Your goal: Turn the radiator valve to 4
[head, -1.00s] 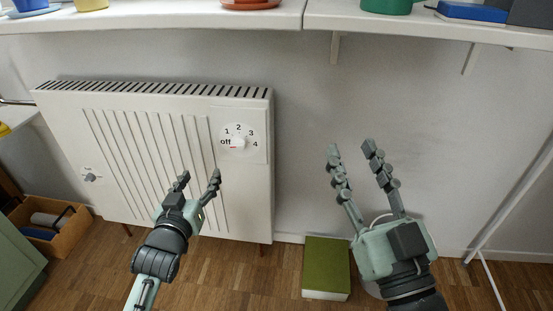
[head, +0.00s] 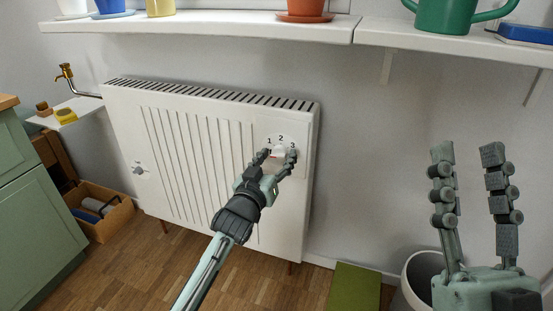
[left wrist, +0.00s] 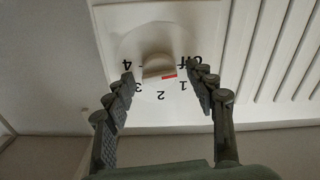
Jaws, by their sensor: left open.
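The radiator valve is a white round dial (head: 281,138) on the radiator's (head: 190,150) upper right front, partly covered by my left gripper in the head view. In the left wrist view the dial appears upside down, with a raised knob (left wrist: 156,66) and numbers around it. The knob's red mark (left wrist: 168,77) is on the side of "off" and 1. My left gripper (head: 277,154) is open in front of the dial. In the left wrist view its fingertips (left wrist: 162,75) lie either side of the knob, with gaps. My right gripper (head: 467,152) is open and empty at the right.
A white shelf (head: 200,24) with pots runs above the radiator. A second small knob (head: 138,170) is on the radiator's left. The wall between radiator and right gripper is clear.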

